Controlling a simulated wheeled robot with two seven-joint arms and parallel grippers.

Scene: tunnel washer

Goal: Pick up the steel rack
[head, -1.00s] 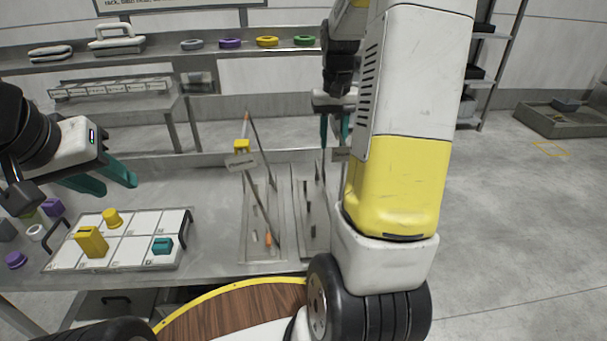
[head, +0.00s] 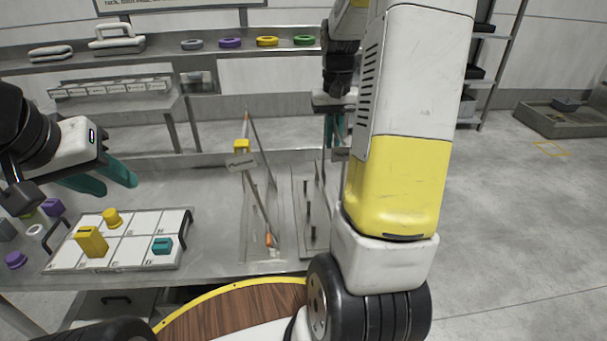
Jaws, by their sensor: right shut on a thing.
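A steel rack (head: 310,238), a narrow grey plate with several upright pegs and a thin tall post, is on the steel table, partly hidden by my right arm. My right gripper (head: 335,130) is over its far end. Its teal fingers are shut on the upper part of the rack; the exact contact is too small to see. I cannot tell whether the rack is off the table. My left gripper (head: 112,180) is open and empty at the left, above the table and behind the white tray.
A white gridded tray (head: 128,250) holds yellow and teal pieces. Purple pieces (head: 16,260) lie at the far left.

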